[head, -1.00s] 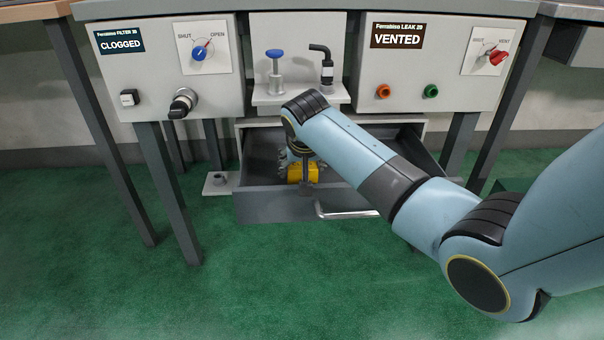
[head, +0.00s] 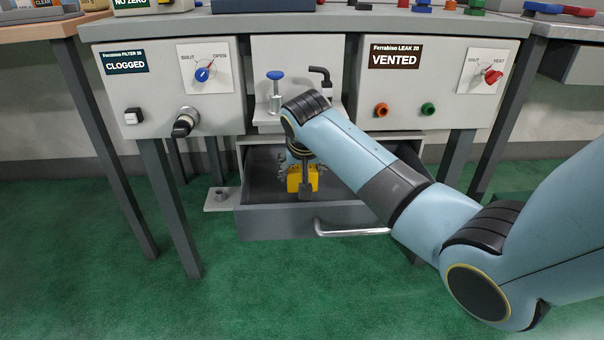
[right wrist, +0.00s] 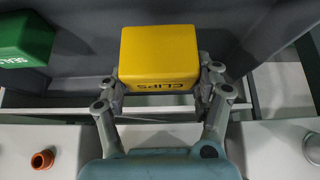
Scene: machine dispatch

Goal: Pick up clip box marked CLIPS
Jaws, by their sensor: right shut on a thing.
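The yellow clip box marked CLIPS (right wrist: 158,57) is between the fingers of my right gripper (right wrist: 162,90) in the right wrist view, its lettering upside down there. In the head view the yellow box (head: 294,181) shows below my right arm, with my right gripper (head: 303,174) around it. The gripper is shut on the box. Both are at the open drawer (head: 275,224), over its inside; the gap to the drawer floor cannot be judged. Part of the box is hidden by the gripper. My left gripper is not in view.
A green box (right wrist: 22,40) is in the drawer in the right wrist view. The drawer handle (head: 350,230) sticks out in front. Above are the FILTER panel (head: 170,110), the LEAK panel (head: 440,100) and a shelf with a blue-topped plunger (head: 276,90). The green floor in front is clear.

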